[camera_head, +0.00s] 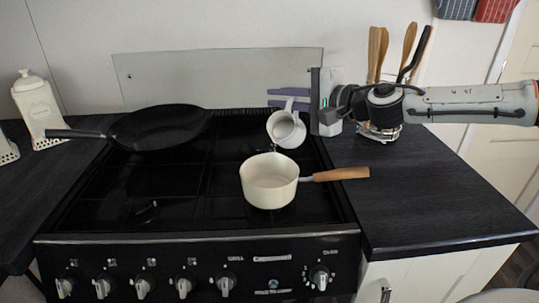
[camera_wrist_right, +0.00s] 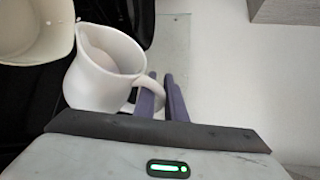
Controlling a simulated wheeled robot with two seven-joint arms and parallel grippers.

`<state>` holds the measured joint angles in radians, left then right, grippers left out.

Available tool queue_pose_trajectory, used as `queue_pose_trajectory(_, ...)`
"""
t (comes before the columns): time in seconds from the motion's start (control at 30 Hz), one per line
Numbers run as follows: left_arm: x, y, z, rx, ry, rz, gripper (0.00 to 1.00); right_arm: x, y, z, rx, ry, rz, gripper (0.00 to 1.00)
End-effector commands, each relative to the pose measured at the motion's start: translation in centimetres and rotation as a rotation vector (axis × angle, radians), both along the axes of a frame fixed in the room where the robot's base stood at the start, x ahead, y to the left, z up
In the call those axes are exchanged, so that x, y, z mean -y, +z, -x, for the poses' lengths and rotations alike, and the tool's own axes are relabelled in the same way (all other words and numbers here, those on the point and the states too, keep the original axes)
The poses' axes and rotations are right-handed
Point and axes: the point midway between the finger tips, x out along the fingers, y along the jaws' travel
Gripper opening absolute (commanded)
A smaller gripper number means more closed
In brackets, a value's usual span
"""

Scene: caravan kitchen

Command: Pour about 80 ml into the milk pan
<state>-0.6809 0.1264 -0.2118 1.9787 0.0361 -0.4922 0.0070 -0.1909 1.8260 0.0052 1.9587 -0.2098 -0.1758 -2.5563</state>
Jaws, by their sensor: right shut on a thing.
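The cream milk pan (camera_head: 270,190) with a wooden handle stands on the right front part of the black hob. A small white jug (camera_head: 286,130) is held above the pan's far rim, tilted with its mouth toward the pan. My right gripper (camera_head: 287,102) is shut on the jug; its purple fingers are at the jug's handle. In the right wrist view the jug (camera_wrist_right: 108,75) holds some pale liquid, with its spout toward the pan (camera_wrist_right: 30,30). I cannot see a clear stream, and the liquid level in the pan is unclear. My left gripper is not in view.
A black frying pan (camera_head: 160,127) stands on the back left of the hob. A utensil holder (camera_head: 380,132) with wooden-handled tools stands behind my right arm. A white canister (camera_head: 38,108) is at the far left. The right worktop (camera_head: 430,195) is clear.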

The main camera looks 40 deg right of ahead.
Motion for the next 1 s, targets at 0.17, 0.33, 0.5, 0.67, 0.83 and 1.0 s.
queue_pose_trajectory(0.17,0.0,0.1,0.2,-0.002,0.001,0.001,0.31,-0.1,0.5,0.0,0.016,0.000,0.021,0.00)
queue_pose_trajectory(0.33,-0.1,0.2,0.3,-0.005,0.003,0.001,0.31,-0.3,0.7,0.1,0.030,0.000,0.047,0.00)
queue_pose_trajectory(0.5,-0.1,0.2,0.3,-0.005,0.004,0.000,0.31,-0.5,1.1,0.2,0.047,0.000,0.077,0.00)
queue_pose_trajectory(0.67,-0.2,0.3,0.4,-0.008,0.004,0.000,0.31,-0.7,1.4,0.3,0.063,0.000,0.109,0.00)
queue_pose_trajectory(0.83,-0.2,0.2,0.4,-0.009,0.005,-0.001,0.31,-0.9,1.7,0.5,0.083,0.000,0.146,0.00)
queue_pose_trajectory(1.0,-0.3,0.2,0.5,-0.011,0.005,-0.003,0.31,-1.2,2.1,0.6,0.105,0.001,0.184,0.00)
